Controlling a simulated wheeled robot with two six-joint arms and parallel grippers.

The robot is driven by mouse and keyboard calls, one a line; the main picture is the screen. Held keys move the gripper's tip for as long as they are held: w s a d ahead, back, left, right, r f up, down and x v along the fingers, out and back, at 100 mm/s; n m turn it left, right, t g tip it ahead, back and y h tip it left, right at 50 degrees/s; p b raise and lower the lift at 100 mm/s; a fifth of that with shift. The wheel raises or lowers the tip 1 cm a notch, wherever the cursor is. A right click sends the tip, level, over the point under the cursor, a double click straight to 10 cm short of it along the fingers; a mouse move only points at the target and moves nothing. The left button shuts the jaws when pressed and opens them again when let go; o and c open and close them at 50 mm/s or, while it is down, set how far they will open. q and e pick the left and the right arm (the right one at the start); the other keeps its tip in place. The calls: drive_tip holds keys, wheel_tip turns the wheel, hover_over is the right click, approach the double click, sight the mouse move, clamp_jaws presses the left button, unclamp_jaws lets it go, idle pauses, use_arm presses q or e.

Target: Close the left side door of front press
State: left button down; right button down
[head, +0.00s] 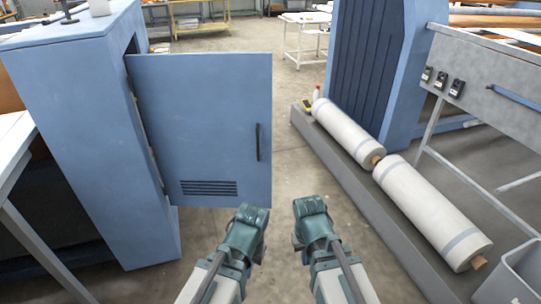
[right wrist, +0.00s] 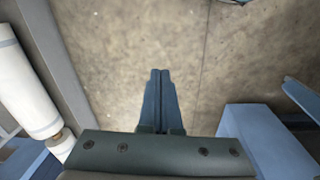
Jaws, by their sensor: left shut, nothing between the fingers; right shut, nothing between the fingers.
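The blue side door (head: 200,130) of the front press (head: 90,110) stands wide open in the head view, swung out to the right from its hinge edge. It has a dark vertical handle (head: 258,142) near its free edge and a slotted vent (head: 209,188) low down. My left gripper (head: 253,208) is shut and empty, overlapping the door's lower free corner in the picture; I cannot tell whether it touches. My right gripper (head: 309,203) is shut and empty, right of the door and apart from it. Its closed fingers (right wrist: 160,76) show over bare floor in the right wrist view.
Two white wrapped rolls (head: 425,205) lie on a low grey platform (head: 345,180) to the right. A second blue machine (head: 365,70) stands behind them. A white table (head: 15,145) is at the left edge. Concrete floor (head: 290,110) between door and platform is clear.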

drive_tip(key=w+d+f+t+h+b, duration=0.1)
drive_tip(key=w+d+f+b, duration=0.2)
drive_tip(key=f+b, duration=0.25)
drive_tip(key=w+d+f+t+b, duration=0.1)
drive_tip(key=w+d+f+b, duration=0.25)
drive_tip(key=f+b, duration=0.2)
drive_tip(key=w+d+f+t+h+b, duration=0.2)
drive_tip(key=w+f+b, duration=0.15)
drive_tip(key=w, duration=0.35)
drive_tip(key=n+t+y+b, duration=0.1)
drive_tip(key=n+t+y, duration=0.2)
drive_tip(key=n+t, duration=1.2)
approach(267, 143)
drive_tip(key=shift+g, duration=0.7)
drive_tip(key=w, duration=0.4)
drive_tip(key=w+r, duration=0.1)
drive_tip(key=w, duration=0.1)
drive_tip(key=shift+w+d, duration=0.15)
drive_tip(key=shift+w, duration=0.25)
